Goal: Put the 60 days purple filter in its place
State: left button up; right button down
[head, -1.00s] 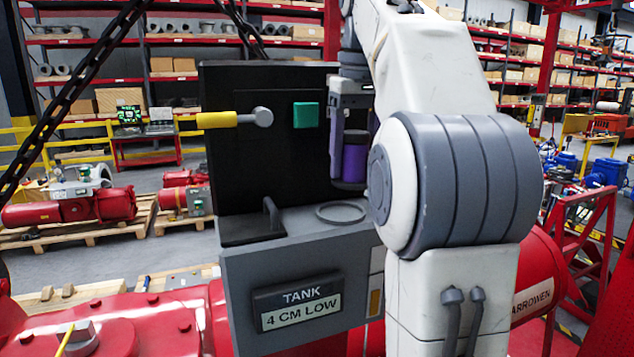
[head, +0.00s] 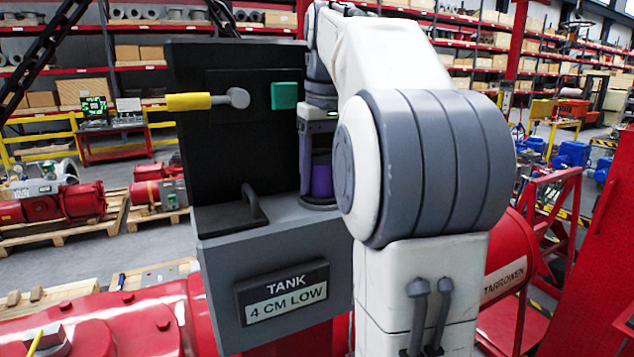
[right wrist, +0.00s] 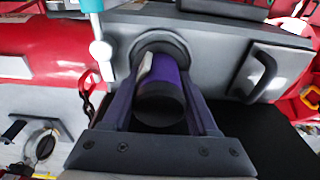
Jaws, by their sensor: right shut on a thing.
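The purple filter (head: 321,178) stands upright at the grey round seat (head: 318,203) on the ledge of the black and grey cabinet. In the right wrist view the purple filter (right wrist: 172,78) lies between the fingers, its dark end towards the camera and its far end at the seat's ring (right wrist: 160,45). My right gripper (head: 318,180) is shut on the filter, pointing down; my own arm hides part of it on the right. I cannot tell how deep the filter sits in the seat. My left gripper is not in view. No 60 days label can be read.
A grey handle (head: 252,205) stands on the ledge left of the filter. A yellow-gripped lever (head: 190,101) and a green block (head: 284,95) are on the black back panel. A "TANK 4 CM LOW" sign (head: 284,291) is on the front.

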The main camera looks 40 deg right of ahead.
aim_at(323, 152)
jog(key=shift+d, duration=0.1)
jog(key=shift+f, duration=0.15)
jog(key=shift+c, duration=0.9)
grip_release()
jog(key=r, duration=0.2)
jog(key=r+p, duration=0.1)
jog(key=r, duration=0.2)
jog(key=s+r, duration=0.1)
jog(key=r, duration=0.1)
jog(key=shift+r, duration=0.35)
jog(key=shift+w, duration=0.1)
